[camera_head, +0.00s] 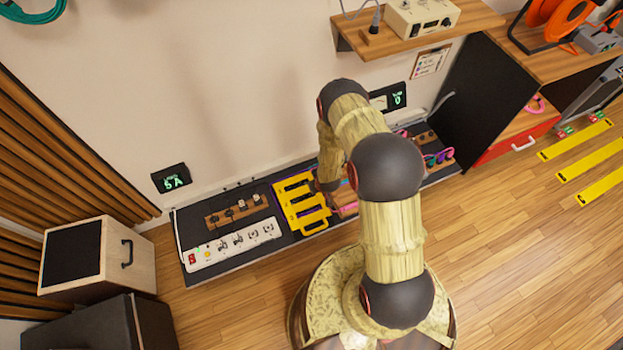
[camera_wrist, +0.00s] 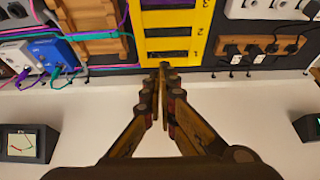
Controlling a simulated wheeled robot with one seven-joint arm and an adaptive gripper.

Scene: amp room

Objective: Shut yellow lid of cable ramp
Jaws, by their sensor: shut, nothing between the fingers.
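The yellow slotted lid of the cable ramp (camera_head: 298,207) is at the middle of the low dark bench in the head view, with a loop handle at its front end. In the wrist view the yellow lid (camera_wrist: 199,30) fills the top middle, with dark slots and printed numbers. I cannot tell how far it is tilted. My gripper (camera_wrist: 165,68) is shut and empty, its fingertips at the lid's wall-side end in the wrist view; whether they touch is unclear. In the head view my wrist is by the lid's right side and the fingertips are hidden.
A white power strip (camera_head: 232,244) and a wooden block with plugs (camera_head: 236,209) lie left of the lid. Coloured cables and boxes, including a blue box (camera_wrist: 58,52), lie on its other side. A wooden shelf (camera_head: 425,40) overhangs the bench at right. A speaker (camera_head: 100,256) stands left.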

